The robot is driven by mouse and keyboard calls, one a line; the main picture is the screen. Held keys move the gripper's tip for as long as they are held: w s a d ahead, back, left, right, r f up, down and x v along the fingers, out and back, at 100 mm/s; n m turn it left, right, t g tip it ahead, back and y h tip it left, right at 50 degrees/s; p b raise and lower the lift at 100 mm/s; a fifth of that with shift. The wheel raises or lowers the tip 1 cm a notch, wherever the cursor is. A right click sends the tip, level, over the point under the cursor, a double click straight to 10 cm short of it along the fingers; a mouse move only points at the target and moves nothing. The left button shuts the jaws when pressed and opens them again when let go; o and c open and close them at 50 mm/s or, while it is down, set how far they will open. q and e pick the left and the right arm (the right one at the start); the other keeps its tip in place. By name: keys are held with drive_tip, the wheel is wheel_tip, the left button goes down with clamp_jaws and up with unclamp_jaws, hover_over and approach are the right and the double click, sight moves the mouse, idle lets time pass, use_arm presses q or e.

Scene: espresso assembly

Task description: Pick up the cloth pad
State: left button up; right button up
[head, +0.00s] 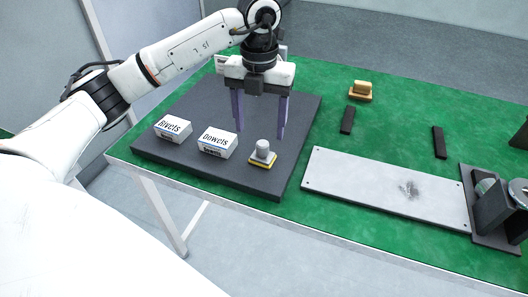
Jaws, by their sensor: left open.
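A small pad with a yellow base and a pale round knob on top, which looks like the cloth pad (262,159), sits on the dark grey mat (225,187) near its front right edge. My left gripper (260,134) hangs from above with its two purple fingers pointing down and spread apart. It is open and empty. In the picture its fingertips are just above and behind the pad; the exact height gap is hard to tell. My right gripper is not in view.
White boxes labelled "Bivels" (173,130) and "Dowels" (217,144) stand left of the pad. A pale metal plate (385,190) lies to the right, leading to a dark fixture (492,212). A tan block (361,91) and two black bars (347,121) lie on the green tabletop (400,110).

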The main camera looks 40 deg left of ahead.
sight(262, 143)
use_arm(q)
drive_tip(key=f, duration=0.7)
drive_tip(key=shift+d+f, duration=0.15)
drive_tip(key=shift+d, duration=0.2)
drive_tip(key=c, duration=1)
drive_tip(key=shift+o, duration=0.2)
wheel_tip(262, 143, up, 10)
drive_tip(key=shift+r, duration=0.1)
